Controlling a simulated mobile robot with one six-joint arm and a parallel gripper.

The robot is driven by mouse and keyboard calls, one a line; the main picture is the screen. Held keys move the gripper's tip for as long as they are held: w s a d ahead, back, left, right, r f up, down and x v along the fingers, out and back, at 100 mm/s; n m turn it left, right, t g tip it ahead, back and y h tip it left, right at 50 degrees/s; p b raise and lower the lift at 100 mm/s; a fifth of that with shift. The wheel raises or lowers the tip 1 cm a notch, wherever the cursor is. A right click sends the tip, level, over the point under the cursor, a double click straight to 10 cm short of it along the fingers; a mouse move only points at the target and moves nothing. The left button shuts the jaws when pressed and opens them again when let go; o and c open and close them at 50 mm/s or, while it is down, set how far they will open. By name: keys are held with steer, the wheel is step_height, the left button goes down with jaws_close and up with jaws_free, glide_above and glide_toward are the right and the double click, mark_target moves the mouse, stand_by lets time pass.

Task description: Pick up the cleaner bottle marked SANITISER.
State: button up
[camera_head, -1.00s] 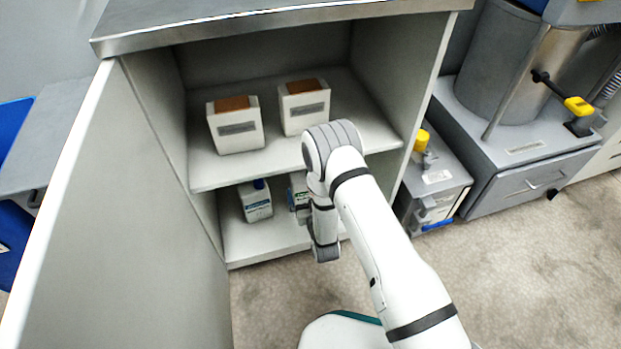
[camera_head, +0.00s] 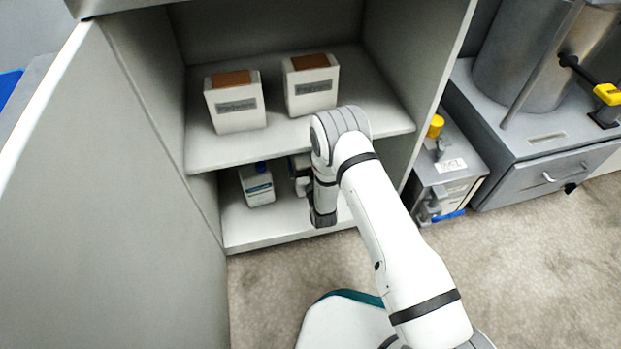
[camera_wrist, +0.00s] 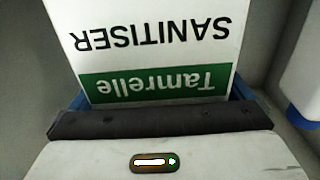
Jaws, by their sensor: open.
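The cleaner bottle marked SANITISER (camera_wrist: 155,50) fills the upper middle of the wrist view, its white front and green Tamrelle label upside down in the picture. Its cap end is out of sight behind my gripper's body. My gripper (camera_head: 303,186) is open, at the lower shelf, right in front of this bottle. Blue edges show at both sides of the label; I cannot tell whether the fingers are beside the bottle. In the head view my wrist hides most of the bottle.
Another white bottle with a blue cap (camera_head: 257,186) stands left on the lower shelf; it shows at the wrist view's right edge (camera_wrist: 305,85). Two white boxes (camera_head: 235,103) (camera_head: 312,86) sit on the upper shelf (camera_head: 200,150). The open cabinet door (camera_head: 100,200) is at left.

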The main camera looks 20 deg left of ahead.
steer(key=shift+c, duration=0.3)
steer(key=c, duration=1.7)
steer(key=shift+w+r, duration=0.1)
steer(key=shift+c, duration=0.2)
